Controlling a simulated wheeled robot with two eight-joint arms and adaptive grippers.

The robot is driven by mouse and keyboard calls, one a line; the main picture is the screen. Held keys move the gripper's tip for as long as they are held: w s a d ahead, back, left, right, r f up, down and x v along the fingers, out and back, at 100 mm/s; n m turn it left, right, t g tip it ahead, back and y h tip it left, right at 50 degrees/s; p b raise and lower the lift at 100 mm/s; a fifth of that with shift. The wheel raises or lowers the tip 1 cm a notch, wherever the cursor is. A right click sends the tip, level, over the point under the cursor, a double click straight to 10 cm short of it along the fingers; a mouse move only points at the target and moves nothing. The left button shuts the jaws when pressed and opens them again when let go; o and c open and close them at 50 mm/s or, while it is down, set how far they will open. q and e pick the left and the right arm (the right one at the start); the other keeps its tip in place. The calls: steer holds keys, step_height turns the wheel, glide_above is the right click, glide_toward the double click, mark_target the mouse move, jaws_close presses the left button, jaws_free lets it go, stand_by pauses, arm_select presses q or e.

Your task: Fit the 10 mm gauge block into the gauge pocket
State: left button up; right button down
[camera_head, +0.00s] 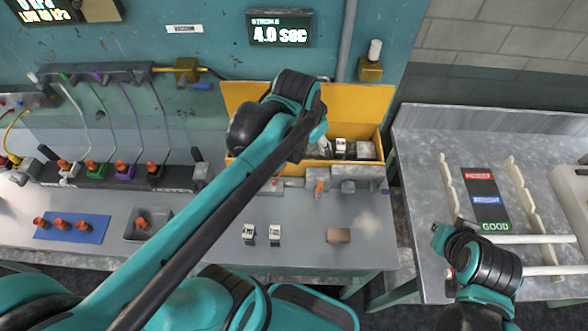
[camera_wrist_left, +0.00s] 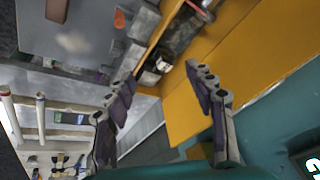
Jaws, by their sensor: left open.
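My left gripper (camera_wrist_left: 165,88) is open in the left wrist view, with nothing between its fingers. In the head view my left arm reaches over the yellow box (camera_head: 352,97), and its own wrist hides most of that gripper. Small pale blocks with dark marks (camera_head: 341,147) are in the box; one pale item (camera_wrist_left: 163,65) also shows in the left wrist view. Two similar pale blocks (camera_head: 249,234) (camera_head: 274,235) stand on the grey bench. I cannot tell which is the 10 mm gauge block, nor make out the gauge pocket.
A brown block (camera_head: 339,235) lies on the bench. A blue mat (camera_head: 72,228) with orange-topped parts and a grey tray (camera_head: 148,224) are at left. The right table (camera_head: 417,160) holds pale racks and a GOOD card (camera_head: 495,226). The bench front is fairly clear.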

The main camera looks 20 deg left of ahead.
arm_select(q)
steer(key=s+a+f+n+t, duration=0.1)
steer(key=s+f+n+t, duration=0.1)
steer(key=s, duration=0.7)
steer(key=f+n, duration=0.1)
steer(key=n, duration=0.1)
steer(key=shift+a+f+n+t, duration=0.15)
steer(key=shift+f+n+t, duration=0.05)
steer(key=shift+n+t, duration=0.1)
step_height(320, 180, down, 8)
steer(key=b, duration=0.7)
steer(key=shift+r+b, duration=0.15)
steer(key=shift+b, duration=0.2)
